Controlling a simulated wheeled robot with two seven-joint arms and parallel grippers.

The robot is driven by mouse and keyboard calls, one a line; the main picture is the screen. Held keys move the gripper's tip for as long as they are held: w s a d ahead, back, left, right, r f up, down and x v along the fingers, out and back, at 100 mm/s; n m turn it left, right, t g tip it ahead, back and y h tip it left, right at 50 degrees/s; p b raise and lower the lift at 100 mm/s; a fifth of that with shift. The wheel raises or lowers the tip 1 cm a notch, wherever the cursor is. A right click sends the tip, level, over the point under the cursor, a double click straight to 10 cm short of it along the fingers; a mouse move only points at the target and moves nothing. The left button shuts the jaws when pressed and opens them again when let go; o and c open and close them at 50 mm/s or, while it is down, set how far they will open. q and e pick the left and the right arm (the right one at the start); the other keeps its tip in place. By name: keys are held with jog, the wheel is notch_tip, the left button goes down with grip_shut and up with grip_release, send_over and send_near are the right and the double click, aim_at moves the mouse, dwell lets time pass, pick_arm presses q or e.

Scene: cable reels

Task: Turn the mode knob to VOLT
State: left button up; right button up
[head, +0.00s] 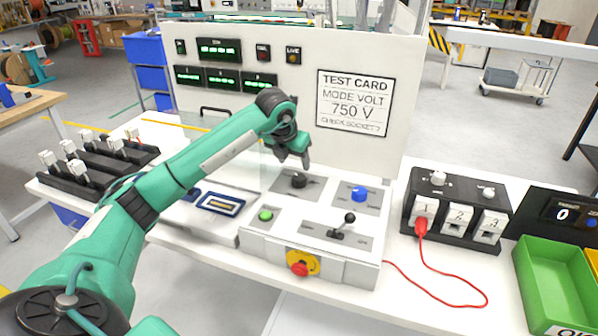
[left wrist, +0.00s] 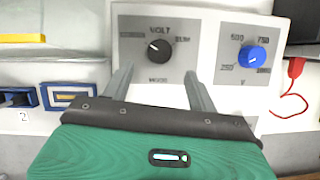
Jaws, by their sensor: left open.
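The black mode knob (head: 298,180) sits on a grey plate at the back left of the sloped control panel. In the left wrist view the same knob (left wrist: 157,49) shows VOLT printed above it, a label on each side and MODE below. Its small white mark appears to point to the upper left, not straight at VOLT. My left gripper (head: 292,160) hangs just above the knob. In the left wrist view its open fingers (left wrist: 159,82) stand apart, below the knob in the picture, with nothing between them. My right gripper is out of view.
A blue knob (head: 359,194) sits right of the mode knob. A green button (head: 265,215), a black lever (head: 343,227) and a red stop button (head: 299,269) are nearer. Behind stands a test card (head: 356,103) reading MODE VOLT 750 V. A red cable (head: 458,278) lies at right.

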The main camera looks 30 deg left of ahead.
aim_at(299, 177)
pick_arm(q)
jog(key=p+x, duration=0.1)
jog(key=x, duration=0.6)
jog(key=shift+w+f, duration=0.2)
jog(key=shift+f, duration=0.1)
jog(key=shift+c, duration=0.6)
jog(key=c, duration=0.9)
jog(key=shift+o, duration=0.2)
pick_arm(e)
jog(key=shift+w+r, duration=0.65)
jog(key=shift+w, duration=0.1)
